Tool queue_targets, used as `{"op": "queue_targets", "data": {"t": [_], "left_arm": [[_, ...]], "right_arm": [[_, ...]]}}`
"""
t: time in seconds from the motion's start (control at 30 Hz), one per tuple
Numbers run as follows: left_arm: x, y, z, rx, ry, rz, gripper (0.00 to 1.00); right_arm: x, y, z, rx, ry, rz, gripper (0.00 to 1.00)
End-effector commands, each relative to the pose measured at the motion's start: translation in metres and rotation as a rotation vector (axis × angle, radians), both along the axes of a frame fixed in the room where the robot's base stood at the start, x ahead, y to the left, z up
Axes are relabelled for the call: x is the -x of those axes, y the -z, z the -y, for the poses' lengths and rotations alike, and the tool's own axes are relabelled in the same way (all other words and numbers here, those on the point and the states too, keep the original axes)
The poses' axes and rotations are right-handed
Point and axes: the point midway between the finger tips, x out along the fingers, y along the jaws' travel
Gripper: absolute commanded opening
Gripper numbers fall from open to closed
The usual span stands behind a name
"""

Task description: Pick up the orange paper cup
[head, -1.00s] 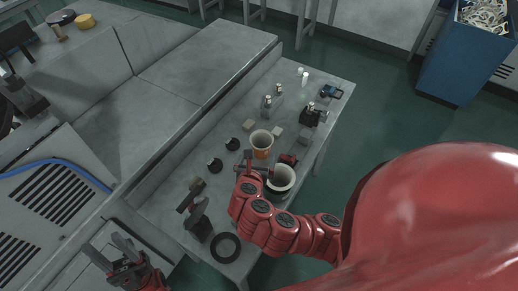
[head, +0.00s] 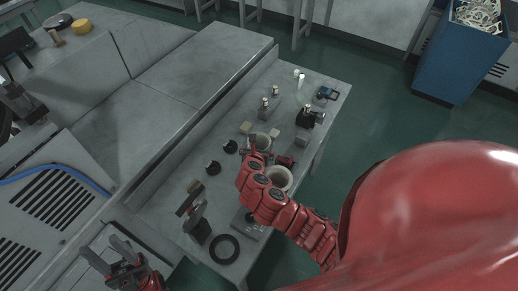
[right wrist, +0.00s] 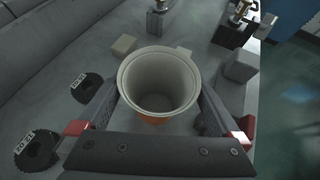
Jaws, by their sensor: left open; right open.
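The orange paper cup (head: 264,138) stands upright on the narrow table, partly hidden behind my right gripper (head: 258,152) in the head view. In the right wrist view the cup (right wrist: 158,80) shows its pale rim and inside, with a strip of orange below. The right gripper's fingers (right wrist: 160,108) are open, one on each side of the cup. I cannot tell whether they touch it. My left gripper (head: 104,248) is open and empty at the lower left, far from the cup.
Small blocks (head: 246,128), dark round weights (head: 213,167), a black ring (head: 224,249) and metal fixtures (head: 308,117) crowd the table. A blue bin (head: 460,60) stands at the back right.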

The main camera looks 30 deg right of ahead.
Motion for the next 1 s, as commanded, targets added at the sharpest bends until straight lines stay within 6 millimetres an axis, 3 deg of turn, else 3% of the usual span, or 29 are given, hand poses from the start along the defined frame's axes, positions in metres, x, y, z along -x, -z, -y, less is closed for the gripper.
{"op": "queue_targets", "data": {"t": [0.03, 0.23, 0.57, 0.93, 1.0], "left_arm": [[0.000, -0.008, 0.000, 0.000, 0.000, 0.000, 0.50], [0.000, -0.013, 0.000, 0.000, 0.000, 0.000, 0.50], [0.000, -0.014, 0.000, 0.000, 0.000, 0.000, 0.50], [0.000, -0.014, 0.000, 0.000, 0.000, 0.000, 0.50], [0.000, -0.013, 0.000, 0.000, 0.000, 0.000, 0.50]], "right_arm": [[-0.004, -0.001, 0.003, -0.002, 0.004, -0.002, 1.00], [-0.019, 0.009, 0.013, -0.002, 0.001, 0.002, 1.00], [-0.022, 0.013, 0.015, 0.000, -0.001, 0.000, 1.00], [-0.022, 0.013, 0.015, -0.001, 0.000, 0.001, 0.37], [-0.022, 0.013, 0.015, -0.001, 0.000, 0.001, 0.37]]}}
